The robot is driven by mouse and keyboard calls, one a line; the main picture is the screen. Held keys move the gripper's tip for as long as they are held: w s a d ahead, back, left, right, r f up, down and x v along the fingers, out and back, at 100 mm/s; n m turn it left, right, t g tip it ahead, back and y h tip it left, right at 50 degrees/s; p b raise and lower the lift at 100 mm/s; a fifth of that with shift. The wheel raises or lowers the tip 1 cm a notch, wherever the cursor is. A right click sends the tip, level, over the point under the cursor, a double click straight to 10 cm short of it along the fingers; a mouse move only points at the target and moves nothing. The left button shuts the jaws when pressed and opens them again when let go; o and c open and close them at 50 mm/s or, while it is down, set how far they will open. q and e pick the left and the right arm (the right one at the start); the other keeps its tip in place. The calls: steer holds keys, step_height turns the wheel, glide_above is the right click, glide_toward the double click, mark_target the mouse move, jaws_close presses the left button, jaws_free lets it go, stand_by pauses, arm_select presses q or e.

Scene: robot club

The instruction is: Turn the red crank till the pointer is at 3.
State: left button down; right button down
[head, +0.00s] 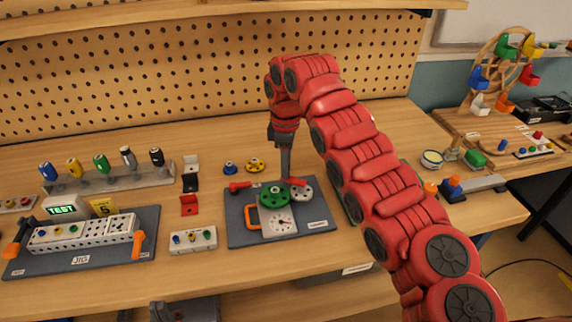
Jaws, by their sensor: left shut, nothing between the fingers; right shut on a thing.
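A dark grey board (240,232) on the bench bears a green gear (268,197), a light grey gear (304,193) and a white dial plate (279,223) with a small pointer. The digit at the pointer is too small to read. My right gripper (286,174) points straight down at the back of the gears, shut on the red crank (297,182), of which only a little red shows beside the fingers. A separate red handle-like part (240,186) lies at the board's back left. My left gripper is out of view.
An orange handle (251,217) stands at the board's left. A white block with coloured knobs (193,240) and a red bracket (189,205) are further left. Blue and yellow knobs (255,165) sit behind. A pegboard (180,80) closes the back. My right arm covers the bench right of the board.

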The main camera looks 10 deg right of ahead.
steer(key=c, duration=0.7)
jaws_free()
steer(key=shift+r, duration=0.1)
steer(key=shift+r, duration=0.5)
step_height(320, 180, up, 6)
steer(key=shift+f+p, duration=0.25)
steer(key=shift+p, duration=1)
step_height(320, 180, up, 11)
steer(key=p, duration=1)
steer(key=shift+f+p, duration=0.1)
steer(key=shift+p, duration=0.3)
steer(key=shift+f, duration=0.1)
